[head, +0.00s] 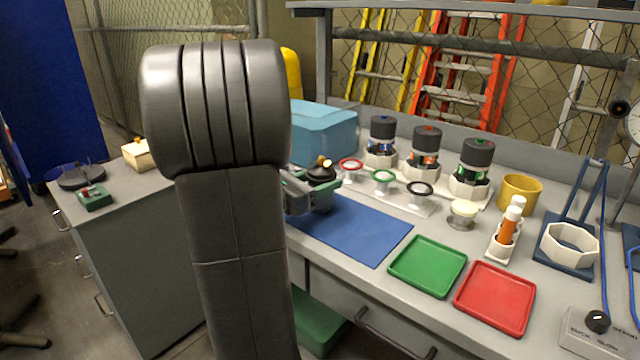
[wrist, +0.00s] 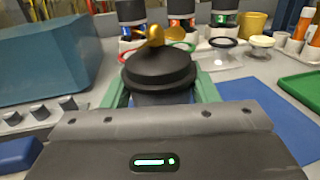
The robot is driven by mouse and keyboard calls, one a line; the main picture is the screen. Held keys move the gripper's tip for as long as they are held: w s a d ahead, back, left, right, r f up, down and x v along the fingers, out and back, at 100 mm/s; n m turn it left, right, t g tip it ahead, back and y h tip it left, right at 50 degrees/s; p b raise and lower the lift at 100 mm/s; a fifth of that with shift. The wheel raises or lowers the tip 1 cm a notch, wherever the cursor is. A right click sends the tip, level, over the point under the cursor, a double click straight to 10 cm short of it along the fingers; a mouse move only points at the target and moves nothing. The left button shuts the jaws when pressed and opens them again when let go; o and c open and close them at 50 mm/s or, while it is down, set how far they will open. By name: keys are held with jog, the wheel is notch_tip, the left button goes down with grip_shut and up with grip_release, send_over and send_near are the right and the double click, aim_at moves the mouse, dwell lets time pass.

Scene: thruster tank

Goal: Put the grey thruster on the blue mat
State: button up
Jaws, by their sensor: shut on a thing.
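The grey thruster, with a wide black cap (wrist: 160,68) and a brass-coloured piece on top, stands upright between the green fingers of my gripper (wrist: 155,98) in the wrist view. In the head view the thruster (head: 320,171) and my gripper (head: 318,192) show just right of my arm, at the back left part of the blue mat (head: 355,228). The mat also shows at the right in the wrist view (wrist: 265,125). The thruster's lower part is hidden by my gripper, and I cannot tell whether it touches the mat.
A blue box (head: 322,132) stands behind my gripper. Several ring stands (head: 383,178) and three dark-capped canisters (head: 425,150) stand behind the mat. A green tray (head: 428,266) and a red tray (head: 495,297) lie to its right. The mat's front right part is bare.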

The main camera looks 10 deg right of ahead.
jog(key=shift+r, duration=0.1)
jog(key=o, duration=1.2)
jog(key=shift+a, duration=0.1)
jog(key=p+v, duration=0.1)
jog(key=v, duration=1.1)
